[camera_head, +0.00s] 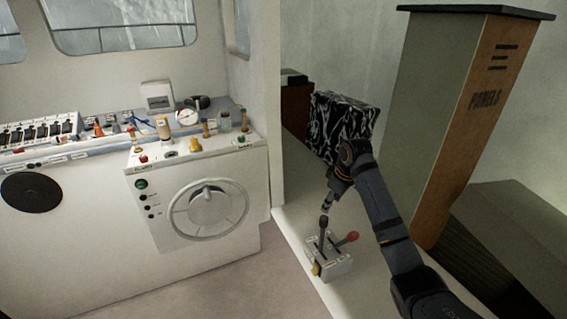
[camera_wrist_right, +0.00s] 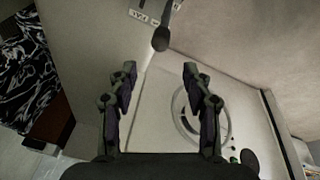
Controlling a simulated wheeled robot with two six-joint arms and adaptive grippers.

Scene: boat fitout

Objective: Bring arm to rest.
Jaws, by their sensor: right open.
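My right arm (camera_head: 385,215) comes in from the lower right in the head view and reaches up over the bench. Its gripper (camera_head: 328,203) hangs above the small lever box, close to the black-knobbed lever (camera_head: 323,223); I cannot tell from the head view whether they touch. In the right wrist view the right gripper (camera_wrist_right: 159,75) has its two fingers wide apart with nothing between them. A dark lever knob (camera_wrist_right: 160,39) shows beyond the fingertips there. My left gripper is in neither view.
The lever box (camera_head: 335,264) also has a red-knobbed lever (camera_head: 348,238). A black-and-white patterned block (camera_head: 340,118) stands behind my wrist. A tall "PANELS" cabinet (camera_head: 470,110) stands right of the arm. A white console (camera_head: 245,195) with a round dial stands left. The floor in front is clear.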

